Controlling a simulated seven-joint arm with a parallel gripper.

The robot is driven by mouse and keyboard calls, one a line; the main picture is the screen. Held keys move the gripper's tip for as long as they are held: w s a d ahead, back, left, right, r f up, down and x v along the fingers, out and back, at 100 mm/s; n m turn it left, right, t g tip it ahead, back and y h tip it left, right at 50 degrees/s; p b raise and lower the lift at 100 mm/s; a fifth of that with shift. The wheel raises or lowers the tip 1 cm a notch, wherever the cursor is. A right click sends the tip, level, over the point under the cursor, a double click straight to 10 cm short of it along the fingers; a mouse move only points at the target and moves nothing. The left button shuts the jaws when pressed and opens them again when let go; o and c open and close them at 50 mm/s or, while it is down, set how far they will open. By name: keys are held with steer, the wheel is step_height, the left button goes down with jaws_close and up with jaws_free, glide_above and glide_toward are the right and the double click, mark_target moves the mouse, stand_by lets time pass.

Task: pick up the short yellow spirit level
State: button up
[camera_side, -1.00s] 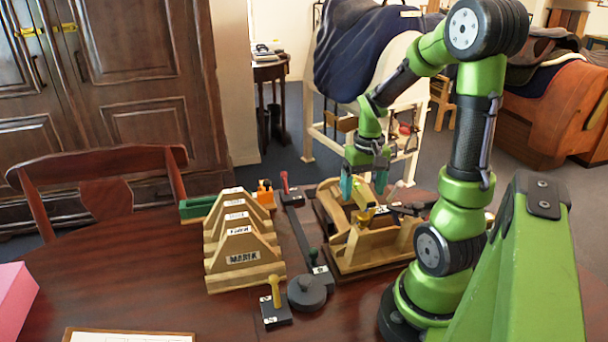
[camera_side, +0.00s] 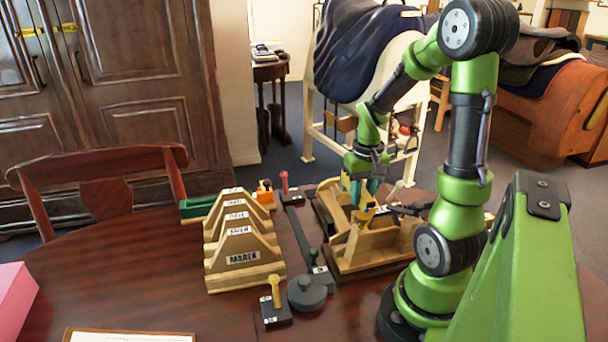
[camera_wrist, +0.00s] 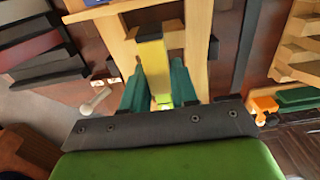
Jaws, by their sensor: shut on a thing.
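My gripper (camera_side: 363,190) points down into the wooden frame (camera_side: 372,255) on the table, with its teal fingers low inside it. In the wrist view, the short yellow spirit level (camera_wrist: 152,62) lies between the two teal fingers of my gripper (camera_wrist: 156,88), which are shut on it. A bright yellow-green patch, perhaps its vial, shows close to the gripper's body. The level's yellow end also shows in the side view (camera_side: 365,213). The fingers and frame hide part of it. I cannot tell whether it is clear of the frame.
A row of labelled wooden trapezoid blocks (camera_side: 240,258) stands left of the frame. Between them lie a long dark bar (camera_side: 298,232) and a round dark weight (camera_side: 307,293). A small dark block with a yellow knob (camera_side: 276,305) is in front.

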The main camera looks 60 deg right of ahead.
jaws_close()
step_height(320, 180, up, 11)
stand_by(1.9)
